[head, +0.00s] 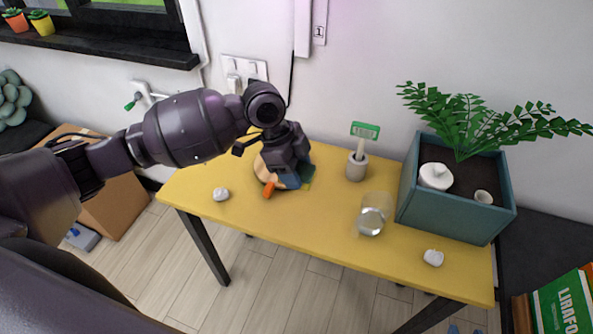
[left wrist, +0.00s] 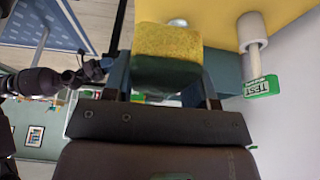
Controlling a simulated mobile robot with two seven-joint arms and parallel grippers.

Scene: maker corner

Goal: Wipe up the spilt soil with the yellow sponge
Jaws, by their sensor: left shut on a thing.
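My left gripper (head: 287,170) reaches down over the left part of the yellow table, fingers low near its surface. In the left wrist view it is shut on the yellow sponge (left wrist: 167,42), which has a dark green layer and sits between the fingers. In the head view the gripper hides most of the sponge. I cannot make out spilt soil; the gripper covers the spot under it. In the left wrist view a dark arm at the left edge looks like my right one, its gripper (left wrist: 95,69) small and unclear.
An orange object (head: 268,189) and a tan rounded one (head: 262,168) lie beside the gripper. A pot with a green tag (head: 357,166), a clear glass (head: 373,214), a teal planter (head: 440,215) and white lumps (head: 221,194) (head: 433,257) stand on the table (head: 310,228). Its front middle is clear.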

